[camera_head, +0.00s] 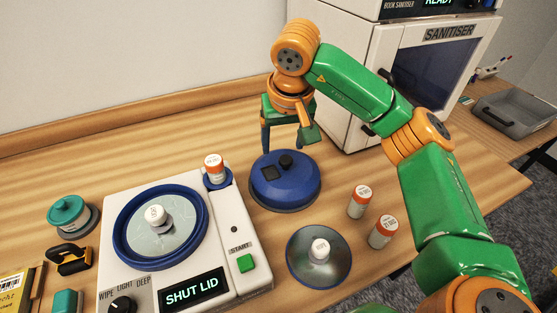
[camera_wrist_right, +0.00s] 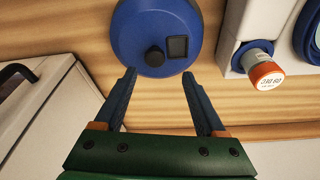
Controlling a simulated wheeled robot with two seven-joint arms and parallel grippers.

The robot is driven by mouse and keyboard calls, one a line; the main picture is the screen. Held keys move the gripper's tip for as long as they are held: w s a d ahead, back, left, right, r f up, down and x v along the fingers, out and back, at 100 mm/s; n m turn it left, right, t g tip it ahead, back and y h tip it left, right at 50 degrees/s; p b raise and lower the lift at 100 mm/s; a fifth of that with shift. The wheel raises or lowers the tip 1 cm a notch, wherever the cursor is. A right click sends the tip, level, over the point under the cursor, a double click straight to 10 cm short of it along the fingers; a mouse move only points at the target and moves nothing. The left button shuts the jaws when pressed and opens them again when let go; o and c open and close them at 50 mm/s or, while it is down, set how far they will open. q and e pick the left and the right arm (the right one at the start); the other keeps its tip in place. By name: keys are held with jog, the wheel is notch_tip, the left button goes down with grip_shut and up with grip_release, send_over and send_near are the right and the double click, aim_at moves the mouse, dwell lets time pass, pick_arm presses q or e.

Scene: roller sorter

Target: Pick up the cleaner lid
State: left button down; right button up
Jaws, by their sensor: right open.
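The cleaner lid (camera_head: 299,190) is a blue dome with a black knob and a small dark square on top. It rests on the wooden table just right of the cleaner. In the right wrist view the lid (camera_wrist_right: 127,35) shows at the top, with its knob toward the fingers. My right gripper (camera_head: 285,142) is open and empty, behind the lid and above the table. In the wrist view its spread fingers (camera_wrist_right: 158,74) point at the lid, with the knob just beyond and between the tips. My left gripper is not in view.
The white cleaner (camera_head: 120,225) has a blue-rimmed open bowl and reads "SHUT LID". An orange-capped vial (camera_head: 213,168) stands at its corner. A round dish (camera_head: 300,266) and two vials (camera_head: 359,202) (camera_head: 383,232) stand in front and right. The sanitiser (camera_head: 352,70) stands behind.

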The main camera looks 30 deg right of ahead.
aim_at(286, 159)
jog(key=x, duration=0.3)
jog(key=p+x, duration=0.1)
jog(key=x, duration=0.1)
jog(key=shift+s+d+f, duration=0.1)
jog(key=shift+s+d, duration=0.3)
jog(key=shift+w+f, duration=0.1)
jog(key=shift+w, duration=0.05)
jog(key=c, duration=0.7)
grip_shut()
